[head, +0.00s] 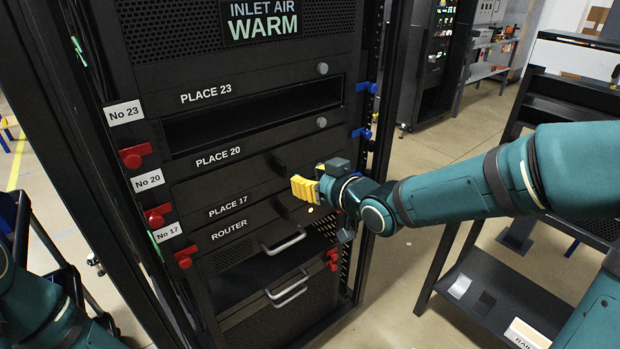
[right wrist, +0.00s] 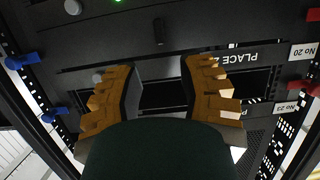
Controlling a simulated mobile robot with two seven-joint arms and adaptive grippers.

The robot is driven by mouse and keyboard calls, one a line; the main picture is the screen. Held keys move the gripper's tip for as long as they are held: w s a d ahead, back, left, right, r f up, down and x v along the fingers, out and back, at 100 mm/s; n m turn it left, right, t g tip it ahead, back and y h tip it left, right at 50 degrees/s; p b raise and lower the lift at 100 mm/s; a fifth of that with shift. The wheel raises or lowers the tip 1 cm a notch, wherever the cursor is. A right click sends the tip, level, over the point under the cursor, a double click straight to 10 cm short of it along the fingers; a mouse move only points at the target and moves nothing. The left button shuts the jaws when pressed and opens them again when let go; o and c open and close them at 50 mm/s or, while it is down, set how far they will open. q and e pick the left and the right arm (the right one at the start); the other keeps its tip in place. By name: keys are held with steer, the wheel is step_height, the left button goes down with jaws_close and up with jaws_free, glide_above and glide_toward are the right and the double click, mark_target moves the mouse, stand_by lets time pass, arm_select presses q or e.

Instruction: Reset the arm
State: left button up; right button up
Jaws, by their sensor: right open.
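My right arm (head: 465,192) reaches in from the right in the head view. Its gripper (head: 303,188) has yellow fingers and is in front of the rack's right half, near the PLACE 20 and PLACE 17 panels. In the right wrist view the gripper (right wrist: 160,72) has its two ridged fingers wide apart, with nothing between them. The rack front appears upside down beyond them. Whether a finger touches the rack is unclear. My left arm (head: 45,310) shows only in part at the lower left of the head view. Its gripper is out of frame.
The black rack has a dark open slot (head: 255,112) below the PLACE 23 label. Red latches (head: 134,156) line its left post and blue latches (head: 366,88) its right. Silver handles (head: 287,289) project lower down. A black shelf cart (head: 492,290) stands right, under my arm.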

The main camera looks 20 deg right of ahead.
steer(key=s+a+f+m+g, duration=0.2)
steer(key=f+g, duration=0.1)
steer(key=f, duration=0.8)
steer(key=s+a+f+m+g, duration=0.1)
steer(key=s+a+f+g, duration=0.15)
steer(key=f, duration=0.85)
steer(key=s+a+f+m+g, duration=0.1)
steer(key=s+a+f+g, duration=0.1)
steer(key=s+f, duration=0.5)
steer(key=s+a+f+m+g+h, duration=0.1)
steer(key=s+f+g, duration=0.3)
steer(key=s+f, duration=0.4)
steer(key=shift+a+f+m+g, duration=0.3)
steer(key=shift+a+f+g, duration=0.05)
steer(key=shift+f, duration=0.45)
